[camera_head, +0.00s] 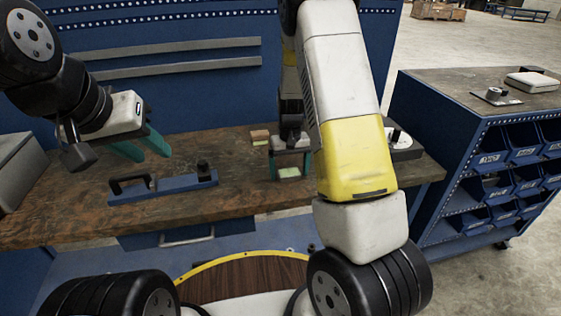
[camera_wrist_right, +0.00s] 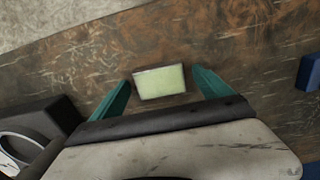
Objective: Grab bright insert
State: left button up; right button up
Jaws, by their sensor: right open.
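The bright insert, a small pale green block with a light rim, lies on the brown worktop (camera_head: 60,205). It shows in the head view (camera_head: 289,172) and in the right wrist view (camera_wrist_right: 160,82). My right gripper (camera_head: 290,166) is over it, pointing down. In the right wrist view its teal fingers (camera_wrist_right: 161,84) stand apart on either side of the insert, with a gap on each side. Whether they are level with it in height is hard to tell. My left gripper (camera_head: 152,155) is open and empty above the left part of the worktop.
A blue holder with a black handle and knob (camera_head: 165,188) lies on the worktop, left of the insert. A small brown block (camera_head: 260,137) sits behind it. A dark device with a white disc (camera_head: 403,146) is at the right end. A blue bin cabinet (camera_head: 450,145) stands right.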

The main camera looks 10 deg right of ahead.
grip_shut()
jog(key=shift+r, duration=0.1)
jog(key=shift+w+r, duration=0.1)
